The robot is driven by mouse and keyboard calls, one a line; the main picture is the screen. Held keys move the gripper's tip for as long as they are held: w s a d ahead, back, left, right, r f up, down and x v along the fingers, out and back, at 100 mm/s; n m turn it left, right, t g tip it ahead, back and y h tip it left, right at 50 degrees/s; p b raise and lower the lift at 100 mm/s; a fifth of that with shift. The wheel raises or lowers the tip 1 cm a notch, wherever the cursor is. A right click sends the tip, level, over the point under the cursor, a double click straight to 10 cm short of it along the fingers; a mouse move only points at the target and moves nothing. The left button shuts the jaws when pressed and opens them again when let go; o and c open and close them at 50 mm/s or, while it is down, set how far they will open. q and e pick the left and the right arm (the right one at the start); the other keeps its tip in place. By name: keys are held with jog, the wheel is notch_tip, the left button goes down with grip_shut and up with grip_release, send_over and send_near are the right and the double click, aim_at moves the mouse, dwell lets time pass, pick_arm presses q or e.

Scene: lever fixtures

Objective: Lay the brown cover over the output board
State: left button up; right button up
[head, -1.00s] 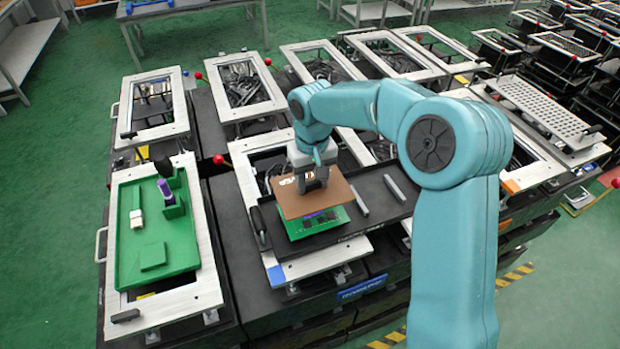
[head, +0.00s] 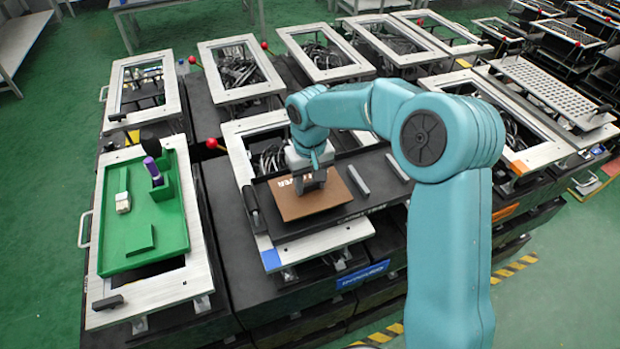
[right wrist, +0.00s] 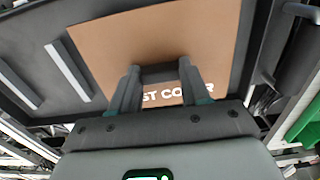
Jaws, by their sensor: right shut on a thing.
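The brown cover (head: 306,203) lies flat or nearly flat at the left part of the black tray on the middle fixture. It hides the green output board that showed under it before. My right gripper (head: 310,184) comes down onto the cover from above and is shut on it. In the right wrist view the cover (right wrist: 150,42) fills the middle, with white lettering partly hidden by the fingers of my right gripper (right wrist: 160,75). I cannot tell whether the cover touches the board. My left gripper is not in view.
The black tray (head: 376,171) holds two grey bars (head: 358,181) right of the cover. A green tray (head: 125,240) with a purple-topped item (head: 152,168) and a white item sits on the left fixture. Several lever fixtures with red knobs stand behind.

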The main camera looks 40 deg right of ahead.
jog(key=shift+d, duration=0.1)
jog(key=o, duration=1.2)
jog(key=shift+r, duration=8.2)
